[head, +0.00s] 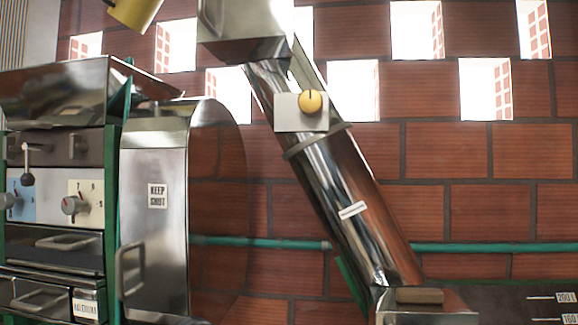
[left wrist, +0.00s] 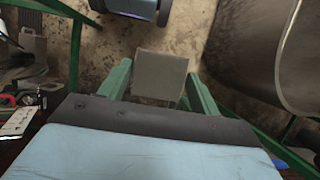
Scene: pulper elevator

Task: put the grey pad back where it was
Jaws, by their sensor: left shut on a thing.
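My left gripper (left wrist: 158,72) shows in the left wrist view with two green fingers. It is shut on the grey pad (left wrist: 158,78), a flat, roughly square piece held between the fingers. The pad's lower edge is close to the dark front of the gripper body. Below the pad the view shows stained brown floor. Neither gripper nor the grey pad shows in the head view. My right gripper is not in view.
In the head view a slanted steel tube (head: 335,170) runs down to a steel box (head: 430,318) with a tan strip on top. A steel-doored machine (head: 155,250) stands left. In the left wrist view a large metal drum (left wrist: 275,50) is at right and clutter (left wrist: 30,90) at left.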

